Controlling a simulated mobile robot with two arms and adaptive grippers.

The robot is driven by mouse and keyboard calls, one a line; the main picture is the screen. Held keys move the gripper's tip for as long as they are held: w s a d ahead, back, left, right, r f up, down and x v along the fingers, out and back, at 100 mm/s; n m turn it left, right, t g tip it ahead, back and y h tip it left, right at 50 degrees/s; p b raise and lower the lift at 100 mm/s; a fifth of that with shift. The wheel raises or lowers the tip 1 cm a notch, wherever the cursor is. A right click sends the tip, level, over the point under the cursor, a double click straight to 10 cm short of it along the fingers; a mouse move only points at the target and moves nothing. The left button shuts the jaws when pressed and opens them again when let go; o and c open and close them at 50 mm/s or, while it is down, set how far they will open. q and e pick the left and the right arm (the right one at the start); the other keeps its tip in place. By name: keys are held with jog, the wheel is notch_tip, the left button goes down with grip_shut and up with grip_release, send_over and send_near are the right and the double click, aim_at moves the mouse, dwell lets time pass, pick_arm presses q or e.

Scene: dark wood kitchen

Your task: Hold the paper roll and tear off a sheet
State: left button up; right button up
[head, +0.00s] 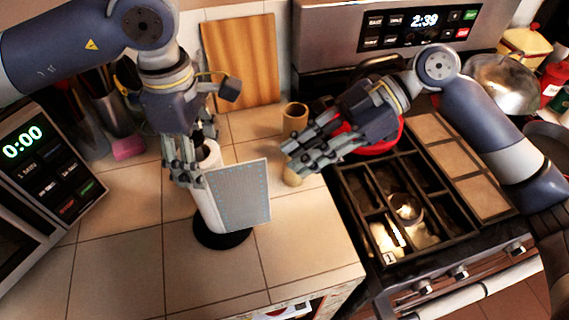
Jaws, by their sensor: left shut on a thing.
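The white paper roll (206,208) stands upright on a round black base (222,238) on the tiled counter. A sheet (240,195), pale with a dotted pattern, hangs out from the roll to the right and looks joined to it. My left gripper (189,178) comes down from above and is shut on the upper part of the roll. My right gripper (296,160) is to the right of the sheet, apart from it, with its fingers spread and nothing between them. The fingers of my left gripper hide part of the roll's top.
A brown cylinder (294,118) stands behind my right gripper. A stove (405,210) with a red pan (385,135) is at the right. A microwave (45,175) is at the left, and a wooden board (243,62) leans at the back. The front counter is clear.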

jog(key=s+a+f+y, duration=0.2)
jog(key=a+f+y, duration=0.1)
jog(key=a+f, duration=0.3)
jog(key=shift+s+a+g, duration=0.2)
jog(key=shift+a+g, duration=0.1)
jog(key=shift+a, duration=0.8)
jog(key=shift+c, duration=0.3)
grip_shut()
pick_arm(q)
jog(key=shift+f, duration=0.1)
pick_arm(e)
jog(key=shift+d, duration=0.15)
dwell(0.4)
jog(key=shift+s+d+r, duration=0.35)
jog(key=shift+d, duration=0.25)
jog(key=shift+s+d+r, duration=0.3)
jog(key=shift+s+d, duration=0.05)
jog(key=shift+d, duration=0.2)
jog(key=shift+s+d+r, duration=0.35)
jog(key=shift+d, duration=0.25)
pick_arm(q)
jog(key=o, duration=1.1)
jog(key=shift+o, duration=0.2)
